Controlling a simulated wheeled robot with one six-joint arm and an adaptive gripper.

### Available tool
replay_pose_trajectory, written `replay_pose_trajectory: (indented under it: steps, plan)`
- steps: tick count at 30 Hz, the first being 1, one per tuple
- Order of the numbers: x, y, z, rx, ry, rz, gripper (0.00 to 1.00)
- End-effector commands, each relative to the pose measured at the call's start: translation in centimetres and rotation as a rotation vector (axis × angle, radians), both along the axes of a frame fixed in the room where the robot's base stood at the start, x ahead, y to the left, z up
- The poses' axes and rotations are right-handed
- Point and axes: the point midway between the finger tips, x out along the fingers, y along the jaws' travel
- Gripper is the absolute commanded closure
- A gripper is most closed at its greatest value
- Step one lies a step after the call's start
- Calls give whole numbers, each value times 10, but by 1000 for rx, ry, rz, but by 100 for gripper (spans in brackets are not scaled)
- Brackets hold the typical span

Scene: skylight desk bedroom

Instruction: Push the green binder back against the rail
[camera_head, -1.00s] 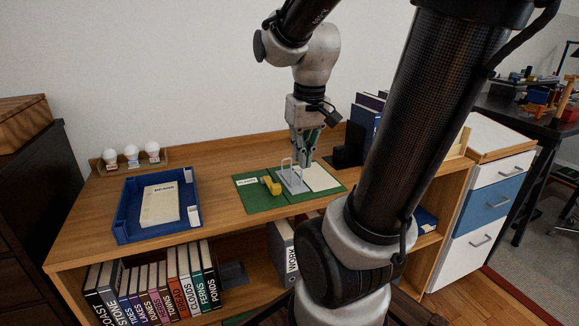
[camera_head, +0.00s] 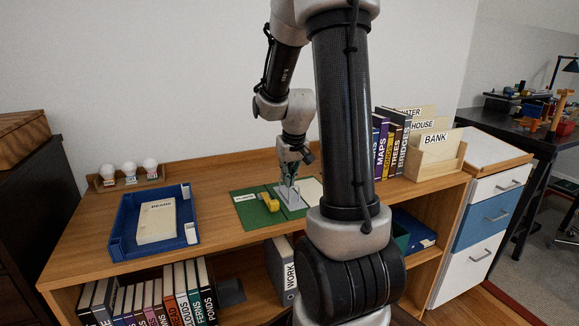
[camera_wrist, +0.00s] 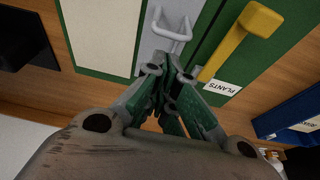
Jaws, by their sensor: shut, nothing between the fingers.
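The green binder (camera_head: 250,219) lies open and flat on the wooden desk, with a grey ring mechanism, a white page, a PLANTS label and a yellow piece (camera_head: 271,203) on it. In the wrist view, the binder (camera_wrist: 217,30) fills much of the upper picture. The low wooden rail (camera_head: 215,162) runs along the desk's back edge by the wall; a strip of wood separates it from the binder. My gripper (camera_head: 289,183) is shut and empty, low over the binder by the rings. In the wrist view, its fingertips (camera_wrist: 177,72) are beside the ring mechanism (camera_wrist: 170,28); contact is unclear.
Three bulbs sit in a wooden holder (camera_head: 108,186) at the back left. Upright books (camera_head: 385,150) and a BANK file box (camera_head: 440,165) stand right. My arm hides part of the desk.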

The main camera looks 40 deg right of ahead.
Motion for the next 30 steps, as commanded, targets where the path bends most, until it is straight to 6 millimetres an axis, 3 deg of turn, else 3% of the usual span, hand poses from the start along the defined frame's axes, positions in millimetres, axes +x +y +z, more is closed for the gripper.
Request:
replay_pose_trajectory:
  steps: [5,17,20,30]
  plan:
    - [3,-1,-11,0,0,0,100]
    - [7,-2,-12,0,0,0,100]
    - [22,-6,-13,0,0,1,100]
    - [115,-33,-13,0,-1,0,100]
